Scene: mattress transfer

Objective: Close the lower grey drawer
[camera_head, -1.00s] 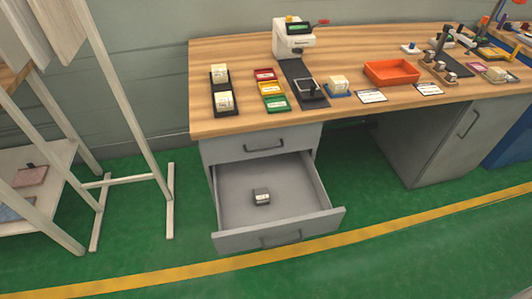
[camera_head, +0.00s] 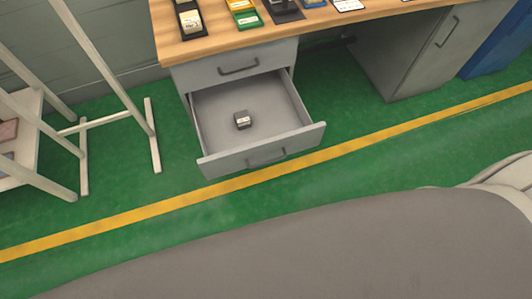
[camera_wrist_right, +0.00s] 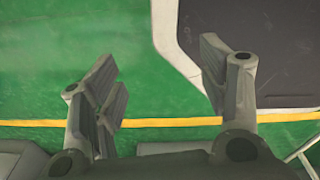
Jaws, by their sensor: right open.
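The lower grey drawer (camera_head: 225,160) stands pulled out from under the wooden-topped desk in the head view. Its front panel has a dark bar handle (camera_head: 267,157). A small dark box with a light label (camera_head: 242,119) lies inside on the drawer floor. The upper grey drawer (camera_head: 205,74) above it is shut. My right gripper (camera_wrist_right: 160,85) shows in the right wrist view with its fingers spread wide and nothing between them. My left gripper is in neither view.
A yellow floor line (camera_head: 350,144) runs just in front of the drawer. A white wooden rack (camera_head: 152,135) stands left of the desk. A grey cabinet (camera_head: 420,60) stands to the right. Green floor (camera_head: 340,175) is clear in front of the drawer.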

